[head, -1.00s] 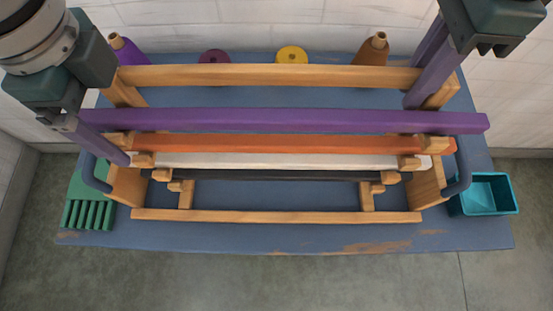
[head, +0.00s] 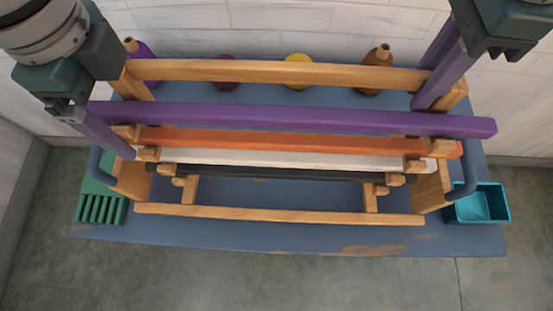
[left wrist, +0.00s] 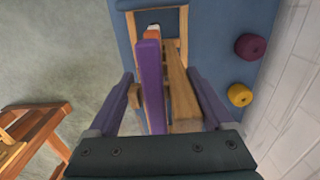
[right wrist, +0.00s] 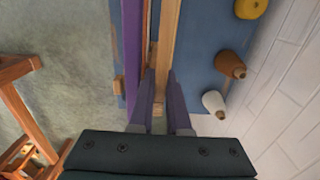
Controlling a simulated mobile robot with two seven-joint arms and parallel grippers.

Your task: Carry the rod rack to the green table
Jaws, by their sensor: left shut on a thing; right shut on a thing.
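The rod rack (head: 280,71) is a wooden frame with dark handles at its sides. It bears a purple rod (head: 300,119), an orange rod (head: 290,141), a white rod (head: 290,158) and a black rod (head: 285,173), all lying across it. It hangs level above a worn blue table (head: 250,240). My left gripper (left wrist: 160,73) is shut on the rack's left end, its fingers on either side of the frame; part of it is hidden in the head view. My right gripper (right wrist: 160,73) is shut on the rack's right end. The green table is not in view.
On the blue table are a green slotted tray (head: 100,208), a teal bin (head: 480,206), a purple skein (head: 226,82), a yellow skein (head: 298,82) and several cones along the back, including a brown one (head: 377,75). A white wall stands behind. A brown wooden stand (left wrist: 35,125) is apart on the floor.

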